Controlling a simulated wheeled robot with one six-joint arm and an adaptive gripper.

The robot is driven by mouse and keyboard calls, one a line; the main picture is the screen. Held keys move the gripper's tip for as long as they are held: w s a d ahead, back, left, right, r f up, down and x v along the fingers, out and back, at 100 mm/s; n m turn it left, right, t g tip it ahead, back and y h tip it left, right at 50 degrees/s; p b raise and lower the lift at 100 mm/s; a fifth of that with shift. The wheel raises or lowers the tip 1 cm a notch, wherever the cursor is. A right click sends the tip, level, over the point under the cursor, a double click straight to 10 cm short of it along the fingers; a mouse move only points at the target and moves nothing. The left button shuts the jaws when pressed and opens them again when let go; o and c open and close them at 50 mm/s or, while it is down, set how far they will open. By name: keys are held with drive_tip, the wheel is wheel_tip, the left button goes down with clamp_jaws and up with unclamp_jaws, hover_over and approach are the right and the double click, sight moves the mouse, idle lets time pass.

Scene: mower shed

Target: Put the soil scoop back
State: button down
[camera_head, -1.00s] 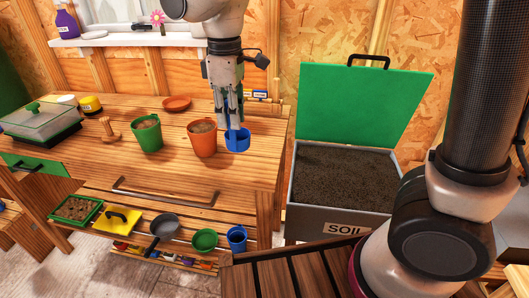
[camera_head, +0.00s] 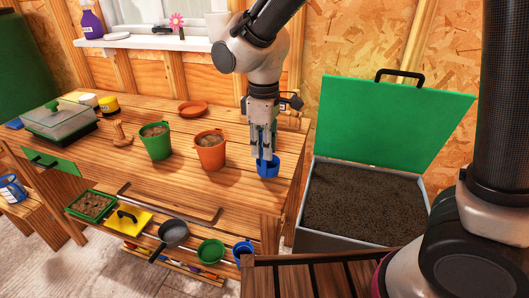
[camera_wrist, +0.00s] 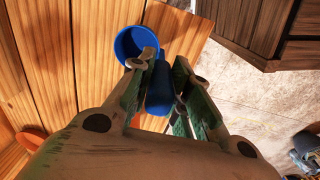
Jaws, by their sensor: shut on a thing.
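The blue soil scoop (camera_head: 268,170) is in my gripper (camera_head: 264,150), which is shut on its handle. In the head view its cup is low over the right end of the wooden bench (camera_head: 190,190); I cannot tell whether it touches the top. In the wrist view the scoop's round cup (camera_wrist: 128,46) lies at upper left, and the handle runs between the fingers of my gripper (camera_wrist: 163,66). The grey soil bin (camera_head: 310,240) stands right of the bench, its green lid (camera_head: 395,125) raised, full of dark soil (camera_head: 365,198).
An orange pot (camera_head: 210,157) and a green pot (camera_head: 157,148) with soil stand left of the scoop. Below the bench top are a dark pan (camera_head: 173,233), a green cup (camera_head: 210,251) and another blue cup (camera_head: 242,251). A dark slatted wooden piece (camera_head: 315,275) stands in front.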

drive_tip(key=shift+f, duration=0.95)
drive_tip(key=c, duration=1.3)
unclamp_jaws()
wheel_tip(320, 180, up, 12)
drive_tip(key=shift+s+r, duration=0.1)
drive_tip(key=shift+s, duration=0.05)
drive_tip(key=d+r+m+t, duration=0.1)
drive_tip(key=d+r+m, duration=0.25)
drive_tip(key=d, duration=0.85)
drive_tip(key=s+d+m+t, duration=0.1)
drive_tip(key=s+d+m, duration=0.2)
drive_tip(key=d, duration=0.4)
drive_tip(key=s+d+m+t, duration=0.1)
drive_tip(key=s+d+m, duration=0.3)
drive_tip(key=d, duration=0.3)
drive_tip(key=s+d+m+t, duration=0.1)
drive_tip(key=s+d+m, duration=0.2)
drive_tip(key=s+d, duration=0.3)
drive_tip(key=shift+d+f+m, duration=0.1)
drive_tip(key=shift+d+m, duration=0.15)
drive_tip(key=shift+d, duration=0.8)
